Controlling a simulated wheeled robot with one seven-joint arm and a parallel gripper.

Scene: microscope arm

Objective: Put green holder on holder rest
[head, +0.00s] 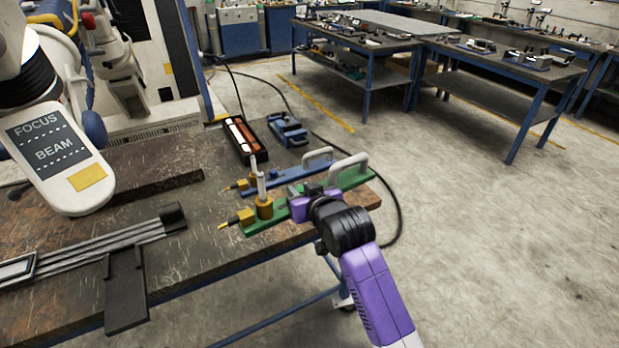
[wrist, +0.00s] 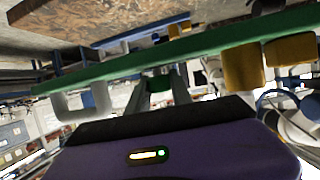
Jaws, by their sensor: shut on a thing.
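The green holder (head: 285,216) is a long flat green bar with a pale grey handle (head: 350,168) at its right end and brass blocks (head: 264,208) toward its left. It lies along the front edge of the bench; I cannot tell whether it touches the top. My gripper (head: 300,198) is shut on the middle of the green holder from the front side. In the wrist view the green holder (wrist: 150,64) crosses the whole picture beyond my gripper's grey fingers (wrist: 160,88). I cannot tell for sure which item is the holder rest.
A similar blue holder (head: 275,182) lies just behind the green one. A black tray (head: 236,142) and a blue fixture (head: 287,130) stand farther back. A grey rail piece (head: 110,243) and black plate (head: 126,292) are at left, below the FOCUS BEAM housing (head: 60,160).

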